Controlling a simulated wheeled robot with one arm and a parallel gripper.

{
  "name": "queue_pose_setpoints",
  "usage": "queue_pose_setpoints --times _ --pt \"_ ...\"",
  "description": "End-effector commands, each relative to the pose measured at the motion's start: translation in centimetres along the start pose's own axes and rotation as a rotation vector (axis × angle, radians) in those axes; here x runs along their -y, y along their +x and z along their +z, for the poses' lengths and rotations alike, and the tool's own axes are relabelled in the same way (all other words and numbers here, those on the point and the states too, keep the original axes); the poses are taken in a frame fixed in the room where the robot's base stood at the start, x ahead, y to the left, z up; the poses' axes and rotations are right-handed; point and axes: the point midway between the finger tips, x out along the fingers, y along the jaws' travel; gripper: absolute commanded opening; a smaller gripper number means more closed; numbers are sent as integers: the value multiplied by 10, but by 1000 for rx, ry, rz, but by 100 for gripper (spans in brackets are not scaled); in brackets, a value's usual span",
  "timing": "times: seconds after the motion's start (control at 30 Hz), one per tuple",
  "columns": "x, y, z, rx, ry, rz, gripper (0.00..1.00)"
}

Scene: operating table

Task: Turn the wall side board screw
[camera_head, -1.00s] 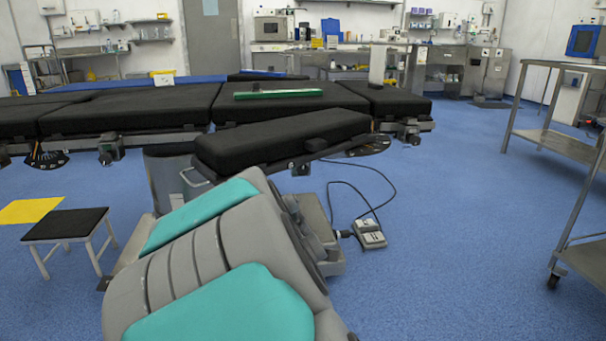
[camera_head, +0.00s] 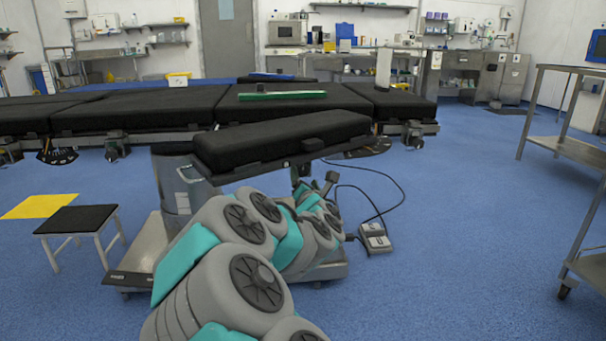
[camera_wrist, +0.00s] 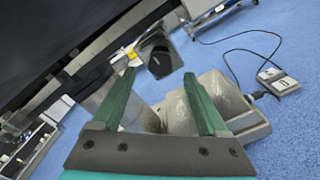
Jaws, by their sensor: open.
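The black padded side board (camera_head: 285,140) juts from the operating table towards my arm in the head view. Metal clamp parts (camera_head: 312,172) show under its right part; the screw itself is too small to tell there. In the wrist view, a dark rounded knob-like part (camera_wrist: 160,62), perhaps the screw, lies beyond the fingertips beside a small yellow mark. My gripper (camera_wrist: 160,76) is open with its two green fingers apart and nothing between them. In the head view it (camera_head: 318,186) is small and partly hidden by my arm, just below the board.
The operating table (camera_head: 140,110) spans the back left. A foot pedal (camera_head: 375,238) with a black cable lies on the floor right of its grey base. A black-topped stool (camera_head: 78,220) stands left. A metal trolley (camera_head: 575,150) stands right, with open blue floor between.

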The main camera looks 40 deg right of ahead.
Motion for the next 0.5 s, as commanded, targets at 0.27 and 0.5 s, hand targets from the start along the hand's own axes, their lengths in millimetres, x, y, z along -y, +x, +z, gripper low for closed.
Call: queue_pose_setpoints --times 0.27,0.5 --pt "1 35 -1 -1 3 1 77" --pt "1 47 0 -1 1 -1 77"
